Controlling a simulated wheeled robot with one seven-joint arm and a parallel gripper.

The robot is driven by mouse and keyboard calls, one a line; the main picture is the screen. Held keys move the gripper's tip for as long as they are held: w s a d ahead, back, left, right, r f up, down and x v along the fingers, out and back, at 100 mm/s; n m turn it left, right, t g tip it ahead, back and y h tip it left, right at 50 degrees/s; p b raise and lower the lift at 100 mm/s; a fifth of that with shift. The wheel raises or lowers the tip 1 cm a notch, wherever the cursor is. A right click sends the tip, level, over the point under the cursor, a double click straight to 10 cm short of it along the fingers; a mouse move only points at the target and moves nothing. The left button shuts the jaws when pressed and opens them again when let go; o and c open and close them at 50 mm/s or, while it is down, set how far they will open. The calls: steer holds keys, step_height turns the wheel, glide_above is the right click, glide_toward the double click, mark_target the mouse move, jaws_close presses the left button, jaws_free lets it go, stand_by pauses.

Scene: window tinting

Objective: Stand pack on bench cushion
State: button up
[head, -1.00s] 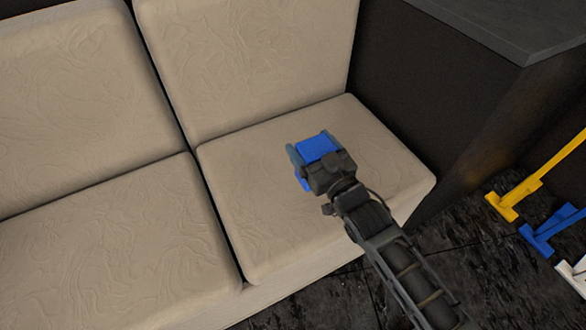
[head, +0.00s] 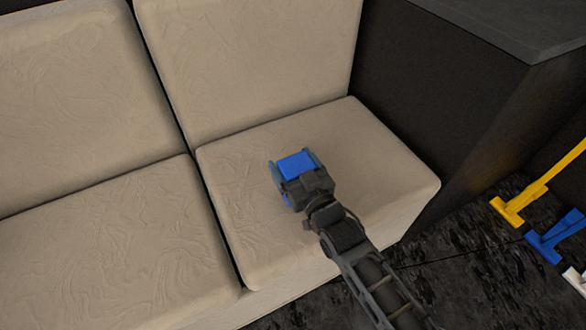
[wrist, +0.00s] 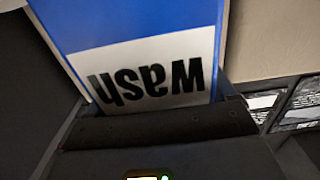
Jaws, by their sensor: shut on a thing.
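The pack is blue with a white label reading "wash". It shows as a blue block (head: 295,164) in the head view and fills the upper middle of the wrist view (wrist: 140,30), its lettering upside down. My gripper (head: 294,168) is shut on the pack, with a finger on either side of it. Both are over the right-hand beige bench cushion (head: 370,165), nearer its left side. My gripper hides the pack's lower part, so I cannot tell whether the pack touches the cushion.
Beige backrests (head: 255,60) rise behind the seat, and a second seat cushion (head: 110,245) lies to the left across a dark gap. A dark cabinet (head: 440,100) stands at the right. Yellow (head: 510,209) and blue (head: 550,240) long-handled tools stand on the dark floor.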

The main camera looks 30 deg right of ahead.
steer(key=shift+f, duration=0.6)
steer(key=shift+f, duration=0.15)
steer(key=shift+s+f+b, duration=0.1)
steer(key=shift+f+b, duration=0.5)
steer(key=shift+b, duration=0.05)
steer(key=o, duration=1.1)
steer(key=shift+f, duration=0.1)
steer(key=shift+c, duration=0.2)
steer(key=shift+r+p, duration=0.3)
steer(key=shift+r, duration=0.05)
steer(key=s+p, duration=0.2)
steer(key=s, duration=1)
steer(key=shift+r, duration=0.45)
